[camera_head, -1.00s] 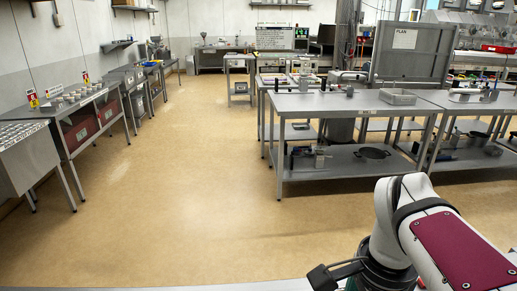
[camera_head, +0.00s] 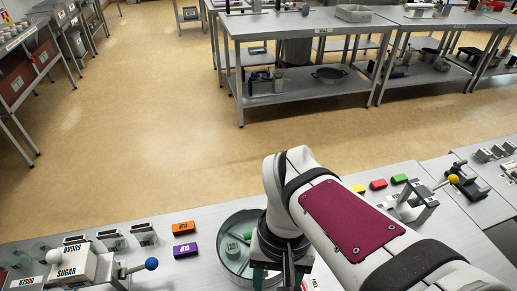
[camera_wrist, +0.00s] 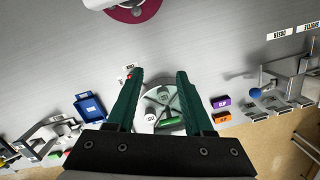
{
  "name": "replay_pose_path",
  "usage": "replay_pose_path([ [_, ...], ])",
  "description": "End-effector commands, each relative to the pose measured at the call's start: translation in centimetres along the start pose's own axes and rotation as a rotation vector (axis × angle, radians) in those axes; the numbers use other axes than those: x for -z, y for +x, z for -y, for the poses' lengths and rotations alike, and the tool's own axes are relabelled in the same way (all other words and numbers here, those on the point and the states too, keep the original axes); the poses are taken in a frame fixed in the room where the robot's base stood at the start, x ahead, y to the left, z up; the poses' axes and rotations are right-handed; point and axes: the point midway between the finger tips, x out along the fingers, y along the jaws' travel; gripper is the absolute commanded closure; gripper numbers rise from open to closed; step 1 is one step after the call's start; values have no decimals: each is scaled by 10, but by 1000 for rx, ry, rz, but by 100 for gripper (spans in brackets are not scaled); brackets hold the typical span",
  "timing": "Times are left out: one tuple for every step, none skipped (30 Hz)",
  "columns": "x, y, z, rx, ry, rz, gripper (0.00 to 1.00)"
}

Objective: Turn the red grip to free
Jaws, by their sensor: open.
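My gripper (camera_wrist: 160,72) is open and empty, its two dark green fingers spread apart in the wrist view. In the head view only a part of it shows below my wrist, at the bottom edge. A round metal drum (camera_wrist: 146,124) shows between and beyond the fingers, with a bright green bar (camera_wrist: 172,121) inside it. The drum also stands on the near bench in the head view (camera_head: 224,259), partly hidden by my arm. I cannot make out a red grip for certain. A small red spot (camera_wrist: 128,76) with a white label shows beside the left finger in the wrist view.
A sugar dispenser (camera_head: 72,268) with a blue ball lever stands left on the bench. Orange (camera_head: 183,229) and purple (camera_head: 184,250) blocks lie near the drum. Red (camera_head: 378,184), yellow and green blocks and a yellow-knobbed device (camera_head: 453,179) are at the right. A blue tray (camera_wrist: 90,106) shows too.

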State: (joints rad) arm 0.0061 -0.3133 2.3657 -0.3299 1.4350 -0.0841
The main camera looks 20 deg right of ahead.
Motion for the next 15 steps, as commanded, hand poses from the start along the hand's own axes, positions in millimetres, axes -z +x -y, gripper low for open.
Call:
replay_pose_path([
  [27,-2,1,-57,-46,41,48],
  [44,-2,0,-94,-81,62,48],
  [67,0,0,-140,-125,92,48],
  [82,3,-1,-172,-156,115,48],
  [97,7,-2,-201,-185,134,48],
  [114,12,-3,-235,-218,160,48],
  [125,17,-4,-256,-241,175,48],
  [134,21,-4,-273,-258,188,48],
  [143,26,-5,-292,-277,203,48],
  [148,28,-6,-301,-287,210,48],
  [151,30,-6,-308,-295,214,48],
  [154,31,-7,-313,-300,218,48],
  [154,31,-7,-315,-301,219,48],
  [154,31,-7,-315,-301,219,48],
  [154,33,-8,-315,-301,219,48],
])
